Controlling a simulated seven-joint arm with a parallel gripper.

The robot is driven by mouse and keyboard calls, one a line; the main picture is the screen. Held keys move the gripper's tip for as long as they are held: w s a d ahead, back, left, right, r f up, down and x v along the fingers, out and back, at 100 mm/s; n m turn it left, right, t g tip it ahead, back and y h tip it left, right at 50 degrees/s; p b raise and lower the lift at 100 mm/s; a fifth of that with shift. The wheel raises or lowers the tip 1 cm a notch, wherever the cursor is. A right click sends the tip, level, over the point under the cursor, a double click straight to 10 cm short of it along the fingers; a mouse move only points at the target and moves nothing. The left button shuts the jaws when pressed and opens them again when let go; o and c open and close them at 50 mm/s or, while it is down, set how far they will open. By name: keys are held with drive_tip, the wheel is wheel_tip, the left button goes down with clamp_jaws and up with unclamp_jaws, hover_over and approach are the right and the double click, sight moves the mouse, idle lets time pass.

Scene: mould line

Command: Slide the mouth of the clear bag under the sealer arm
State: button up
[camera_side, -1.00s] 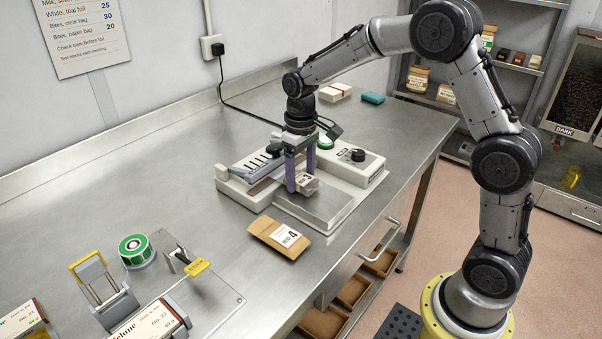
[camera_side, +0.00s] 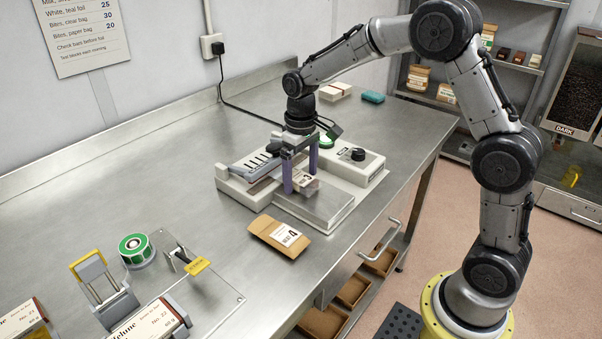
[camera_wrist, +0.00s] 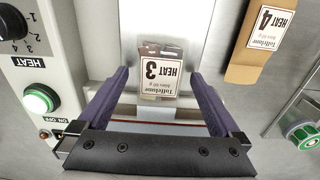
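The clear bag (camera_side: 306,182), with a white "HEAT 3" label, lies on the sealer's metal plate. It also shows in the wrist view (camera_wrist: 158,70), label upside down. My gripper (camera_side: 300,182) is low over the plate, its purple fingers apart on either side of the bag. In the wrist view a gap shows between each finger and the bag, so the gripper (camera_wrist: 160,76) is open. The sealer arm (camera_side: 258,162) is beside my gripper and looks raised. The bag's mouth points toward a thin red line; my gripper body hides what lies beyond, so I cannot tell how far under the arm it reaches.
A brown paper bag (camera_side: 280,236) labelled "HEAT 4" lies in front of the sealer. The sealer's control box (camera_side: 360,165) has a black dial (camera_wrist: 12,22) and a lit green button (camera_wrist: 40,99).

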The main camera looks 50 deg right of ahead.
drive_tip(key=s+r+t, duration=0.1)
drive_tip(key=s+r, duration=0.2)
drive_tip(key=r, duration=1.6)
drive_tip(key=s+a+t, duration=0.3)
drive_tip(key=s+t, duration=0.1)
drive_tip(key=s, duration=1.5)
drive_tip(key=s+f, duration=0.4)
drive_tip(key=f, duration=0.3)
drive_tip(key=shift+s+f+t, duration=0.15)
drive_tip(key=shift+s+t, duration=0.1)
drive_tip(key=shift+t, duration=0.05)
